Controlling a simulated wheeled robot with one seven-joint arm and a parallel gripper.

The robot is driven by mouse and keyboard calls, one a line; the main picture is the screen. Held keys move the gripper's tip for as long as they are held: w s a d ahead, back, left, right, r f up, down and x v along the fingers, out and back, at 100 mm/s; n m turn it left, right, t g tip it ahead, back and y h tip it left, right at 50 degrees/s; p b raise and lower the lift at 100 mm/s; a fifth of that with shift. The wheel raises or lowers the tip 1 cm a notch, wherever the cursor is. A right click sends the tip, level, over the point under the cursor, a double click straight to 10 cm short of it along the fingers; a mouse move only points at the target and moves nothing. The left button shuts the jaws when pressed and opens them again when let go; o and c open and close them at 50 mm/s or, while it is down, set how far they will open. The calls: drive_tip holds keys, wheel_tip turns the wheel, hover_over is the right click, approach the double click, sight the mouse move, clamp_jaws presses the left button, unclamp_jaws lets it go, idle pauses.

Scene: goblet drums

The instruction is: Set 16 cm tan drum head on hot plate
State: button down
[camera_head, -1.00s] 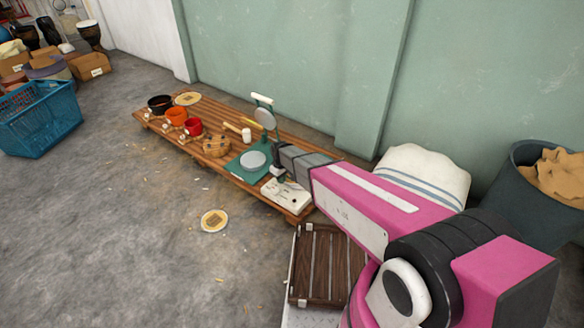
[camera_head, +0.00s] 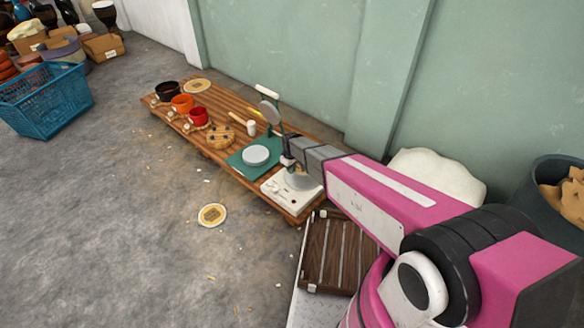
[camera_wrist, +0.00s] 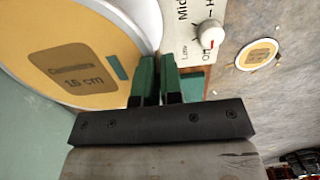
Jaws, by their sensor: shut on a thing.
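The tan drum head (camera_wrist: 62,66), with a dark label reading 16 cm, fills the left of the wrist view. My gripper (camera_wrist: 160,66) has green fingertips close together at the drum head's edge, shut on it; the grip itself is partly hidden.
A teal mat (camera_head: 237,163) with a grey disc (camera_head: 255,155) lies beside the hot plate. A stand with a round disc (camera_head: 269,112) rises behind. Another tan disc (camera_head: 212,215) lies on the floor. A slatted wooden piece (camera_head: 325,250) is near my arm.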

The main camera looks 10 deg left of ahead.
sight(291, 185)
drive_tip(key=shift+f, duration=4.35)
drive_tip(key=shift+f, duration=0.2)
drive_tip(key=c, duration=1.2)
unclamp_jaws()
wheel_tip(291, 185, up, 11)
drive_tip(key=shift+f, duration=0.1)
